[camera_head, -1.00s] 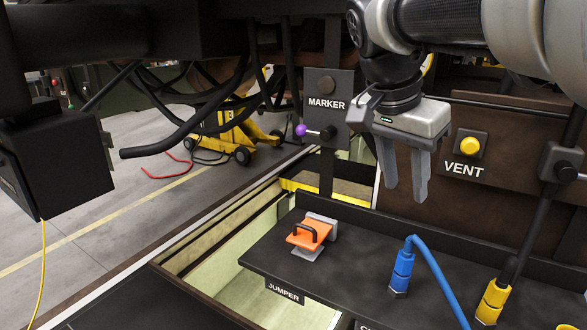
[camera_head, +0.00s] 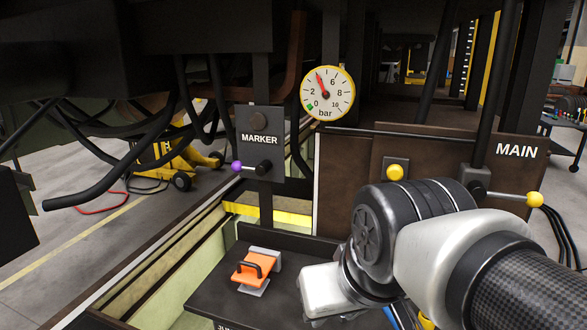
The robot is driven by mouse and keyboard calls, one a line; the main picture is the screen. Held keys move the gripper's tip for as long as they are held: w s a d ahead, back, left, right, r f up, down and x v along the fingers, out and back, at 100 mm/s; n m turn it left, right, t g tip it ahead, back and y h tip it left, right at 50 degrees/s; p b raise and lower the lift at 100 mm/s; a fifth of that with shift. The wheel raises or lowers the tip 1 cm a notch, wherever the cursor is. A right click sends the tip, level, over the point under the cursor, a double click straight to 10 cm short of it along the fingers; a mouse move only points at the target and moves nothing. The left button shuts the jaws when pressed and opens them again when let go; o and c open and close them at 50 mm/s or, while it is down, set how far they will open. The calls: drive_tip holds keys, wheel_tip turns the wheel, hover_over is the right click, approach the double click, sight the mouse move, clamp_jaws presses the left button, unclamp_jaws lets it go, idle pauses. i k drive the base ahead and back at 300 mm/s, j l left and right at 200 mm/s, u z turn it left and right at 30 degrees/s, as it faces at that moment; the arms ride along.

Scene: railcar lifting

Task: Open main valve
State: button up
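The main valve (camera_head: 478,180) is a dark block on a near-vertical black pipe at the right, below the white MAIN label (camera_head: 516,150). Its thin lever (camera_head: 508,194) points right, nearly level and across the pipe, and ends in a yellow knob (camera_head: 535,199). My gripper (camera_head: 328,290) shows only as its pale housing at the bottom centre, left of and lower than the valve, apart from the lever. Its fingers are not visible, so I cannot tell whether it is open or holds anything. My arm comes in from the lower right, below the lever.
A yellow button (camera_head: 395,172) sits on the brown panel behind my wrist. A round gauge (camera_head: 328,93) has its red needle pointing up-left. The MARKER valve (camera_head: 262,166) has a purple knob. An orange jumper plug (camera_head: 253,266) sits on the dark shelf (camera_head: 218,289).

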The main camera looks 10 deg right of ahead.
sight(533, 199)
drive_tip(key=z, duration=0.4)
drive_tip(key=l+z, duration=0.1)
drive_tip(key=z, duration=0.25)
drive_tip(key=i+z, duration=0.1)
drive_tip(key=z, duration=0.65)
drive_tip(key=i+l, duration=0.05)
